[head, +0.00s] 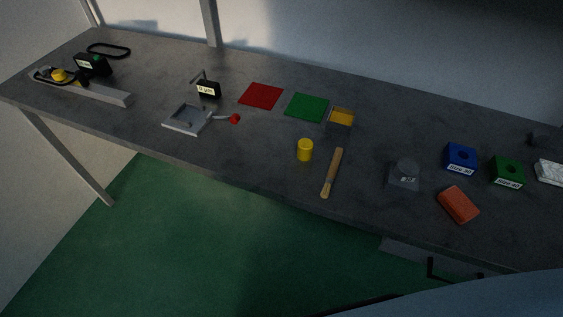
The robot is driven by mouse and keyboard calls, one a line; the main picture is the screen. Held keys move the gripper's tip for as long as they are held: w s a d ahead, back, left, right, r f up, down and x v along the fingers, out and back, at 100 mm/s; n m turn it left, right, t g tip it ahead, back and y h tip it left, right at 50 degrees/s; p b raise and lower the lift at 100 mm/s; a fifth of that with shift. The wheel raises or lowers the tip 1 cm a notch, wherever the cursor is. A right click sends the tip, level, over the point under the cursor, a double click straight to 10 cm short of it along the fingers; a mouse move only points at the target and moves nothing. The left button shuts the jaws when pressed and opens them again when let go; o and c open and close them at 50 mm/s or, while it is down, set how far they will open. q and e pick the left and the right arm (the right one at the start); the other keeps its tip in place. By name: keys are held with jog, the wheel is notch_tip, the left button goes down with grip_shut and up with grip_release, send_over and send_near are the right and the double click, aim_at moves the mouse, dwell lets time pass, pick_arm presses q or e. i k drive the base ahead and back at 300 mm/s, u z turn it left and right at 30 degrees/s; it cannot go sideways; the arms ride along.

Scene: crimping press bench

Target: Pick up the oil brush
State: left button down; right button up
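The oil brush (333,170) lies flat on the grey bench, right of a yellow cylinder. It has a long tan wooden handle, and its narrower, darker-banded end points toward the bench's front edge. Nothing covers it. Neither my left gripper nor my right gripper shows in the head view, so I cannot see whether they are open or shut.
The yellow cylinder (305,149) stands close left of the brush. An orange-red block (458,204), a grey block (404,175), a blue block (460,158) and a green block (507,171) sit to the right. A grey tray (172,124) is at left. Bench space around the brush's front end is clear.

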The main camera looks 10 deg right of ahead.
aim_at(332, 174)
jog(key=u, duration=0.8)
jog(key=i, duration=0.65)
jog(key=z, duration=2.45)
